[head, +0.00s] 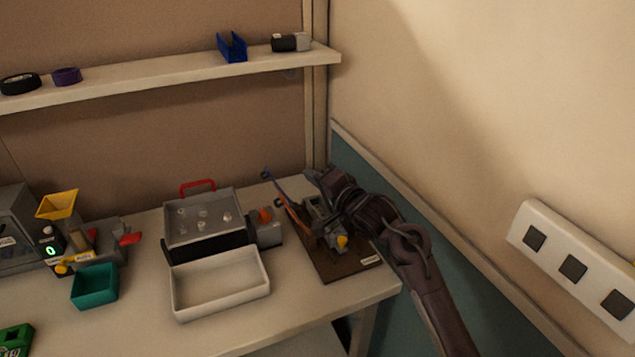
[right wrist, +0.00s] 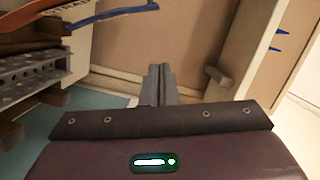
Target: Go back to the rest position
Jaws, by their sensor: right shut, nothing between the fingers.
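My right arm comes in from the lower right in the head view. Its gripper (head: 312,178) is over the back right corner of the workbench, by the wall post, beyond a brown board with a small machine on it (head: 345,268). In the right wrist view the two fingers of my right gripper (right wrist: 160,72) are together with nothing between them. My left gripper is not in either view.
The workbench (head: 130,335) holds a white tray (head: 222,312), a grey box with a red handle (head: 205,240), a teal bin (head: 95,288) and a yellow-hopper device (head: 58,207). A shelf (head: 150,77) runs above. A wall with a switch panel (head: 572,268) stands at right.

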